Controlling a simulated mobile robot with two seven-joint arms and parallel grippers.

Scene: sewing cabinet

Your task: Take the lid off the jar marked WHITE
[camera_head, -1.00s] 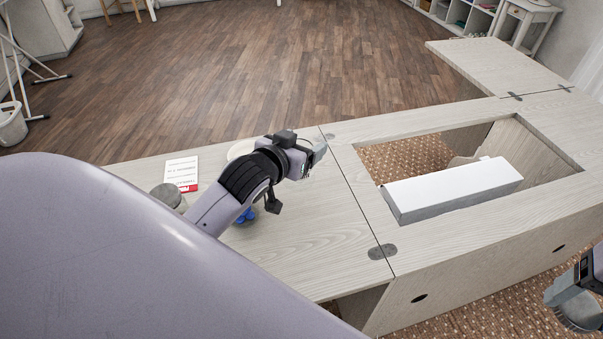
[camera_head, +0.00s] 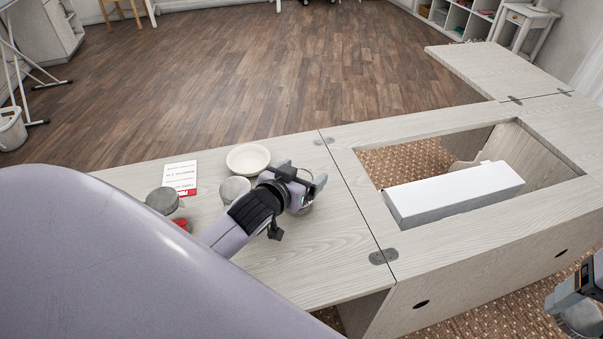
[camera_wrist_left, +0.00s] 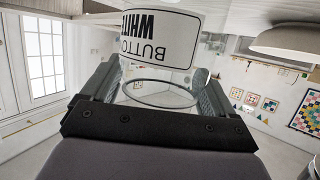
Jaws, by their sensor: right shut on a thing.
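The jar marked WHITE (camera_wrist_left: 158,38) appears upside down in the left wrist view, with its label reading BUTTO and WHITE. Its clear glass and round rim, with no lid on it, lie between my left fingers. In the head view my left gripper (camera_head: 306,194) is low over the table at this jar and mostly hides it. The left jaws are apart on either side of the glass; firm contact does not show. My right gripper (camera_head: 566,304) is cut off at the lower right edge. It is shut on a rounded grey thing, probably a lid (camera_head: 582,319).
A jar with a grey lid and red contents (camera_head: 163,201), another grey-lidded jar (camera_head: 235,187), a cream bowl (camera_head: 248,159) and a printed card (camera_head: 180,176) stand on the left tabletop. A white box-shaped block (camera_head: 455,192) lies in the cabinet opening. The tabletop's front right is clear.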

